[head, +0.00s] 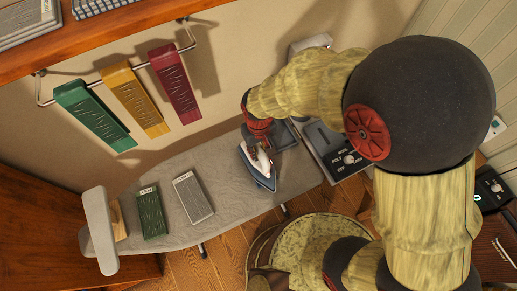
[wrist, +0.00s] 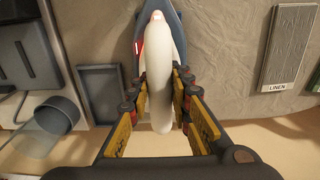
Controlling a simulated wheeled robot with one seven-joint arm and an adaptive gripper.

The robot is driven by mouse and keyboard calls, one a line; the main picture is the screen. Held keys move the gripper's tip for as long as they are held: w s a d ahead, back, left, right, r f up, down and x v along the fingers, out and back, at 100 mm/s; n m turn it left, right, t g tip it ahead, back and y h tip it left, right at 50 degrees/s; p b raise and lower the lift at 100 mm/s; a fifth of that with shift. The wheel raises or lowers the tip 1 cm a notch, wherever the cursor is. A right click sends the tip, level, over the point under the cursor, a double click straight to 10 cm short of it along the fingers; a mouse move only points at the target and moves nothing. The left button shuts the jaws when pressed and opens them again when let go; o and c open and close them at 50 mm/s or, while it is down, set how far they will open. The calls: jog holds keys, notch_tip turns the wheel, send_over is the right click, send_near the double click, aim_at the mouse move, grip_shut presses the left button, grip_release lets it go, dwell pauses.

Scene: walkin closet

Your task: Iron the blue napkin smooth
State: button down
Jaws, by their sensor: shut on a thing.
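My gripper (head: 258,142) is shut on the handle of a white and blue iron (head: 262,172). The handle shows between the fingers (wrist: 161,100) in the wrist view, with the iron's blue body (wrist: 177,25) beyond it. The iron is over the right part of the grey ironing board (head: 235,160); I cannot tell whether its sole touches the cover. I do not make out a blue napkin in either view; the iron and my arm hide part of the board.
A green block (head: 151,212) and a grey block (head: 193,197), labelled LINEN in the wrist view (wrist: 290,45), lie on the board. A dark grey tray (head: 284,135) is beside the iron. Green (head: 94,115), yellow (head: 134,98) and red (head: 175,82) cloths hang on a rail.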

jog(key=shift+f+b, duration=0.3)
jog(key=shift+f, duration=0.2)
dwell(2.1)
jog(key=shift+r, duration=0.1)
jog(key=shift+r+p, duration=2.25)
jog(key=shift+r, duration=0.8)
jog(key=shift+f, duration=0.1)
